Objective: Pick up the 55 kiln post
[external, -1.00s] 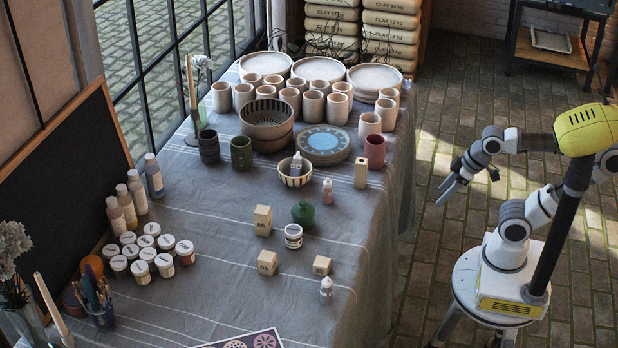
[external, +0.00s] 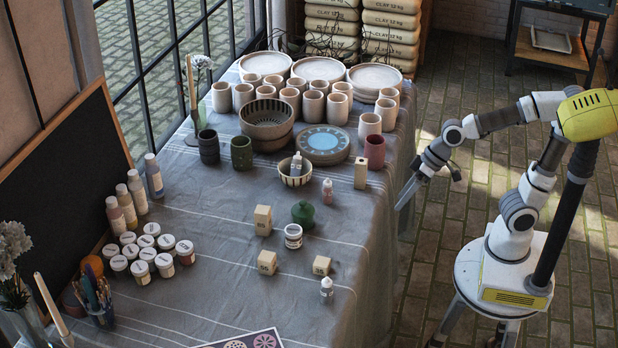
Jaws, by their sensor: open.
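Several pale wooden kiln posts stand on the cloth-covered table. One short post (external: 267,262) at the front carries a dark number that looks like 55 or 65; the print is too small to be sure. A taller post (external: 263,220) stands behind it, a short post (external: 321,265) to its right, and another tall post (external: 361,172) farther back near the right side. My gripper (external: 429,190) is open and empty, just off the right edge of the table, apart from all the posts.
A green lidded jar (external: 303,213), a white jar (external: 293,236) and small bottles (external: 327,289) stand among the posts. A striped bowl (external: 295,172), a plate stack (external: 323,144) and a red cup (external: 375,151) are farther back. Bare cloth lies left of the posts.

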